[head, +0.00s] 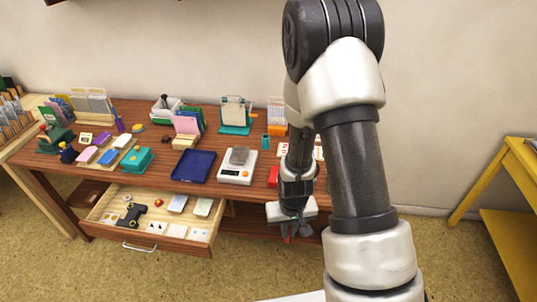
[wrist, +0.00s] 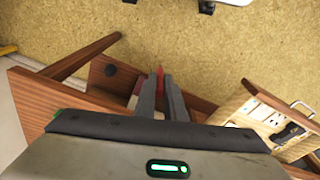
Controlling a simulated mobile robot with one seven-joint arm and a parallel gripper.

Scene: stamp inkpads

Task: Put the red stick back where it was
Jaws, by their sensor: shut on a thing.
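My gripper (head: 289,234) hangs low in front of the right part of the wooden desk, pointing down, below the tabletop level. In the wrist view my gripper (wrist: 161,90) has its two grey fingers close together. The red stick (wrist: 160,74) shows as a thin red tip between the fingers, and my gripper is shut on it. In the head view a little red shows at the fingertips. Most of the stick is hidden by the fingers. A red box (head: 273,177) sits on the desktop just left of my wrist.
The desk's left drawer (head: 140,242) is pulled open, with several small items inside. A white scale (head: 238,175) and a blue tray (head: 194,165) stand on the desktop. A yellow table (head: 515,175) is at the right. The floor in front is clear.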

